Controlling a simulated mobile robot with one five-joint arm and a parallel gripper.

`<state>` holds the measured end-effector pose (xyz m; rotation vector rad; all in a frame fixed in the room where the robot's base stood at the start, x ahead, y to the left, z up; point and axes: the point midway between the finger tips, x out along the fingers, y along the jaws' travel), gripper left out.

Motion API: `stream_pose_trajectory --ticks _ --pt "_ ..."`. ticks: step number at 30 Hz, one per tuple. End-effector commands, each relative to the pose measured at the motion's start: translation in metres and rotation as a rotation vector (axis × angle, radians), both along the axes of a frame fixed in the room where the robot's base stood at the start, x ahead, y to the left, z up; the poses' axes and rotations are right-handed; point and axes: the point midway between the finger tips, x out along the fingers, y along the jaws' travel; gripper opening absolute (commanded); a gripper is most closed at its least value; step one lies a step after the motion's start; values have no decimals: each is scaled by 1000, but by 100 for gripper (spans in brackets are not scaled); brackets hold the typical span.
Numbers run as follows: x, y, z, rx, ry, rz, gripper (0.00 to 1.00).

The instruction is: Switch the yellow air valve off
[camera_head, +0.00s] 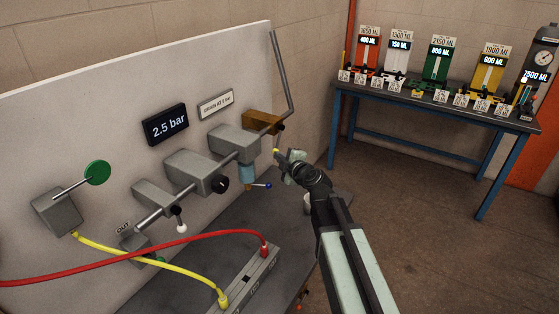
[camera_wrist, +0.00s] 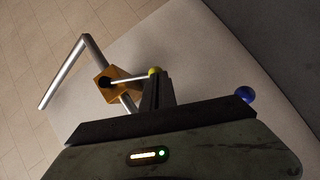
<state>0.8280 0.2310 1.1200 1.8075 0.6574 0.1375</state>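The yellow air valve is a brass-yellow block (camera_head: 262,121) on a pipe at the right end of the white panel. In the wrist view the block (camera_wrist: 100,91) has a thin silver lever pointing right, ending in a yellow knob (camera_wrist: 154,71). In the head view the yellow knob (camera_head: 275,151) shows at my gripper's tip. My gripper (camera_head: 281,156) is in front of the valve. In the wrist view its dark fingers (camera_wrist: 160,79) look closed together, with the knob just beyond or beside their tip. I cannot tell whether they touch.
A blue-knobbed lever (camera_head: 267,185) is below the valve, near my gripper. A grey regulator (camera_head: 197,172) with a black knob and a 2.5 bar display (camera_head: 165,124) are to the left. A red hose (camera_head: 150,241) and yellow hose (camera_head: 150,258) cross the front. A blue-legged table (camera_head: 430,98) stands behind.

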Motion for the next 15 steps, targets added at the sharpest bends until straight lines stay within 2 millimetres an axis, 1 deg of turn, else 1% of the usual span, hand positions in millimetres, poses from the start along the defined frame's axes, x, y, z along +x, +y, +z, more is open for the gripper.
stream_pose_trajectory --ticks 1,3,15 --pt "3 3 -7 1 2 7 0" --pt "7 3 -11 1 2 10 0" --pt "24 1 -22 1 5 22 0"
